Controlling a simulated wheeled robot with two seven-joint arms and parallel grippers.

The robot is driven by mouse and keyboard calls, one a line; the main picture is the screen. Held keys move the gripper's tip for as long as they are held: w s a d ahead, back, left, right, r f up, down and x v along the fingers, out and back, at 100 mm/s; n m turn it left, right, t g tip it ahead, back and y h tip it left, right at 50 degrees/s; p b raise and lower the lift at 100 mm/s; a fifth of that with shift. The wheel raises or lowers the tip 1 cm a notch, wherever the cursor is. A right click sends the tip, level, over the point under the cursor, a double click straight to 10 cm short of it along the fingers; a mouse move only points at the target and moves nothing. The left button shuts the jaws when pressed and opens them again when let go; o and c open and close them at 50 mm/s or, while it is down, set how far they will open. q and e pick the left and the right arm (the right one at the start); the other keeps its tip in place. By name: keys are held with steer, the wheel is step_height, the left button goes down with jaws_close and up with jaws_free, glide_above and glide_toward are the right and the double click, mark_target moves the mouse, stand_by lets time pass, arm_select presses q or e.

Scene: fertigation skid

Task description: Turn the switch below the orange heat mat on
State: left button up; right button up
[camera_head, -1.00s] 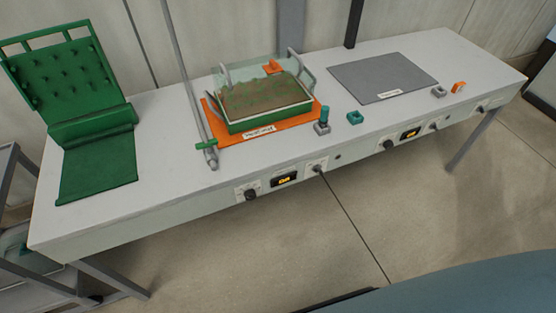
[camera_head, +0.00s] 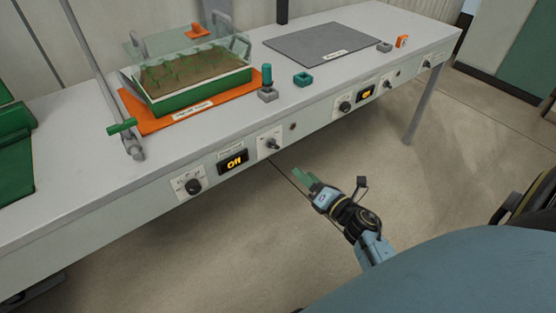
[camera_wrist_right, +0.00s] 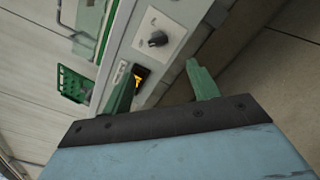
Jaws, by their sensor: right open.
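The orange heat mat (camera_head: 133,117) lies on the bench under a green seedling tray with a clear cover. On the bench's front panel below it are a round knob (camera_head: 193,186), a display (camera_head: 233,161) reading "Off", and a switch (camera_head: 271,144) on a white plate. My right gripper (camera_head: 305,178) is open and empty, in front of the panel, below and right of the switch and apart from it. My left gripper is out of view.
A grey mat (camera_head: 325,43) lies to the right, with another knob (camera_head: 345,106), lit display (camera_head: 366,93) and switch (camera_head: 388,84) below it. Small teal and grey blocks stand near the bench edge. The floor in front is clear.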

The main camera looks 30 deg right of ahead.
mark_target(276, 147)
steer(key=shift+n, duration=0.3)
steer(key=w, duration=0.4)
steer(key=w+b, duration=0.1)
steer(key=w, duration=0.7)
steer(key=shift+a+r+b, duration=0.15)
steer(key=shift+a+b, duration=0.25)
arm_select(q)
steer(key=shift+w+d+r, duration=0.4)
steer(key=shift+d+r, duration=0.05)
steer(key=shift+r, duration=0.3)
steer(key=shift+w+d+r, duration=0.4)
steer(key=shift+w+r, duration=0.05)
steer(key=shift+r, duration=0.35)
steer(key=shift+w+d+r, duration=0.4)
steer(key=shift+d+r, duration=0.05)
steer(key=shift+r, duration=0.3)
arm_select(e)
steer(key=shift+w, duration=0.7)
steer(key=shift+c, duration=0.3)
steer(key=c, duration=0.9)
